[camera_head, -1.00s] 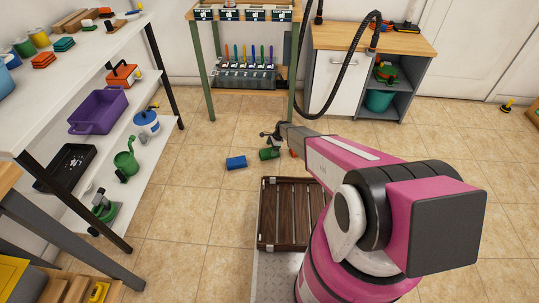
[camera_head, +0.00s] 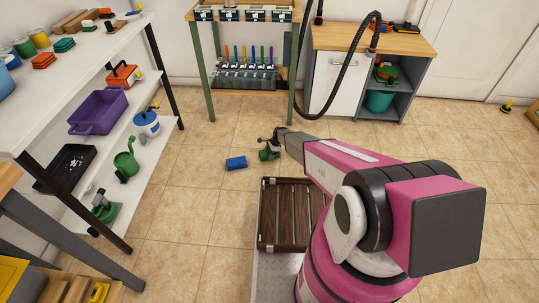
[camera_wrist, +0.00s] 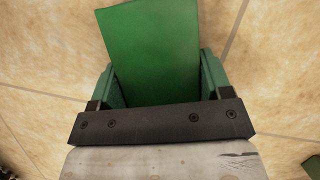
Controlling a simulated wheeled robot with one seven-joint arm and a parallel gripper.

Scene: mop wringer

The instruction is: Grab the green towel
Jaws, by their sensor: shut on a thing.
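The green towel (camera_wrist: 152,45) is in the wrist view between the two green fingers of my gripper (camera_wrist: 158,82). The fingers press on its left and right sides, and its lower end is hidden behind the dark gripper bar. In the head view the towel (camera_head: 265,154) shows as a small green shape under my gripper (camera_head: 272,143), in front of the pegged rack. It is too small there to tell how far it is off the floor.
A blue roll (camera_head: 236,163) lies on the floor just left of my gripper. A brown slatted tray (camera_head: 262,230) is nearer me. A white shelf unit (camera_head: 150,180) stands left, and a grey cabinet (camera_head: 335,85) is behind right. The floor between them is mostly clear.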

